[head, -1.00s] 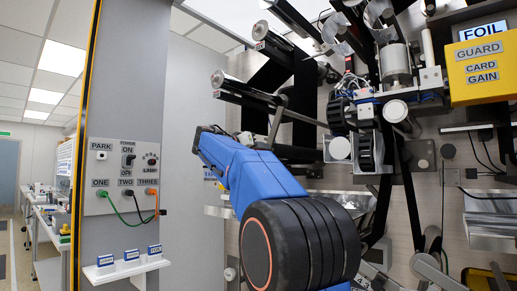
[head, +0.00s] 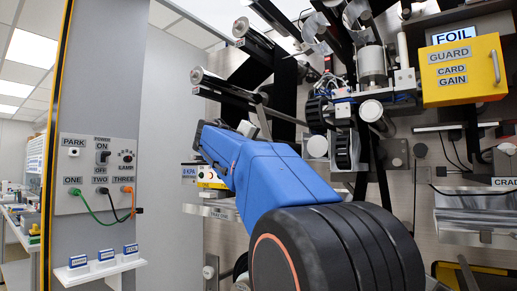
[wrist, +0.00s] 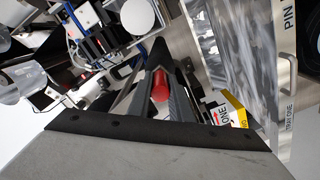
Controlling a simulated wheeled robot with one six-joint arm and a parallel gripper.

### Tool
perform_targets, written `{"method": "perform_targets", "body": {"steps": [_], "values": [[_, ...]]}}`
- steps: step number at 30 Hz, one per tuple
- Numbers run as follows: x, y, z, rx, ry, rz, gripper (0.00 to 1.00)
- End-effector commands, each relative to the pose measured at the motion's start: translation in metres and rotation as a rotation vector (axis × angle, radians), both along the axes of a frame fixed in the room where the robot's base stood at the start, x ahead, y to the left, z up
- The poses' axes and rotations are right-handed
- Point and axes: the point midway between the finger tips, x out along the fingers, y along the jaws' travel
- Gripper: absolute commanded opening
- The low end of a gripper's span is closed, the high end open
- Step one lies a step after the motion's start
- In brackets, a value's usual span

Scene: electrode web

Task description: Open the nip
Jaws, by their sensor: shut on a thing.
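In the wrist view my gripper (wrist: 166,97) is shut on a red cylindrical handle (wrist: 160,85), which lies between the two dark fingers. What the handle joins to is hidden. In the head view my blue arm reaches up and left toward the machine, and the gripper and red handle cannot be made out there. Black rollers (head: 342,150) stand in the machine's web path right of my arm's end, with white round end faces beside them. I cannot tell from these views whether the nip is parted.
A yellow guard box (head: 462,70) is at upper right. A steel tray (head: 222,211) sits left of my arm and shows large in the wrist view (wrist: 235,50). A yellow-marked ONE label (wrist: 228,112) is close to the fingers. A switch panel (head: 98,175) stands at left.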

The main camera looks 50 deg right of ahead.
Motion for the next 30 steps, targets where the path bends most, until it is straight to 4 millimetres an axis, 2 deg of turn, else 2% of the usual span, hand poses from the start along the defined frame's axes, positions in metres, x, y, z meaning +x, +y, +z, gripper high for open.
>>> {"method": "perform_targets", "body": {"steps": [6, 19, 20, 21, 30], "values": [[-0.0085, -0.0003, 0.0036, 0.0, -0.005, -0.001, 0.0], [-0.0095, -0.0001, 0.0052, -0.002, -0.007, -0.002, 0.0], [-0.0096, -0.0001, 0.0053, -0.002, -0.007, -0.002, 0.26], [-0.0095, 0.0, 0.0053, -0.002, -0.007, -0.002, 0.35], [-0.0086, 0.0, 0.0041, 0.0, -0.005, -0.001, 0.37]]}}
